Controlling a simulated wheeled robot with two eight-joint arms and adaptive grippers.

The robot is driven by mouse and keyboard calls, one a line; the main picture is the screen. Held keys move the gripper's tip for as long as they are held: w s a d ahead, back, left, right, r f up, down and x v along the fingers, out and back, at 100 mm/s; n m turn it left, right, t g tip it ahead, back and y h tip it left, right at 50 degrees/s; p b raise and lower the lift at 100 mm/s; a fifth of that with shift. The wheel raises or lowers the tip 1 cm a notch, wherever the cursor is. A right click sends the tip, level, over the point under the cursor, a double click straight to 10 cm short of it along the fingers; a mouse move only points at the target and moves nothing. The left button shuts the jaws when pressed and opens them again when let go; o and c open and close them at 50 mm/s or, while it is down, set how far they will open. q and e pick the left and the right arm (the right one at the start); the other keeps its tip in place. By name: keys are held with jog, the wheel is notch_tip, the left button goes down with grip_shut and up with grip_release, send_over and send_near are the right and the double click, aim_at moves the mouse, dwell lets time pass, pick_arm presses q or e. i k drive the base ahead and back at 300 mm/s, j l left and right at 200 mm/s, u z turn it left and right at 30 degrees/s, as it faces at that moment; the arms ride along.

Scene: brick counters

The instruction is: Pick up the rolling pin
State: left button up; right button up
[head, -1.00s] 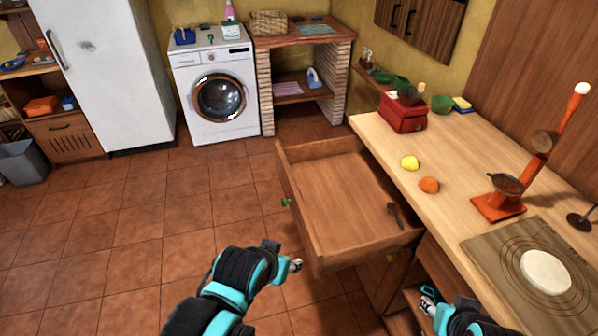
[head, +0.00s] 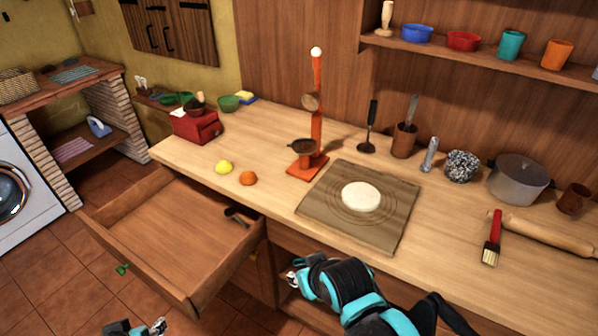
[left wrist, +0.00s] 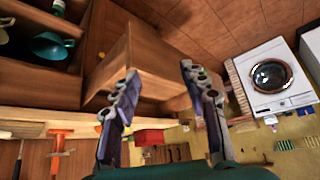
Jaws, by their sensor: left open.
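The wooden rolling pin (head: 552,238) lies on the counter at the far right in the head view. Its left end is close to a red-handled brush (head: 493,240). My left gripper (head: 137,328) is at the bottom left edge of the head view, low in front of the open drawer and far from the pin. In the left wrist view the left gripper (left wrist: 160,88) shows two spread fingers with nothing between them. My right gripper (head: 291,277) is below the counter's front edge, left of the pin; its fingers are too small to read. The pin does not show in the left wrist view.
The open drawer (head: 170,235) juts out at left. On the counter (head: 450,265) are a board with dough (head: 360,197), an orange stand (head: 308,165), a pot (head: 518,180) and a brown cup (head: 573,199). The counter front is mostly clear.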

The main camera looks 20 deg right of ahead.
aim_at(556, 238)
jog(key=z, duration=2.6)
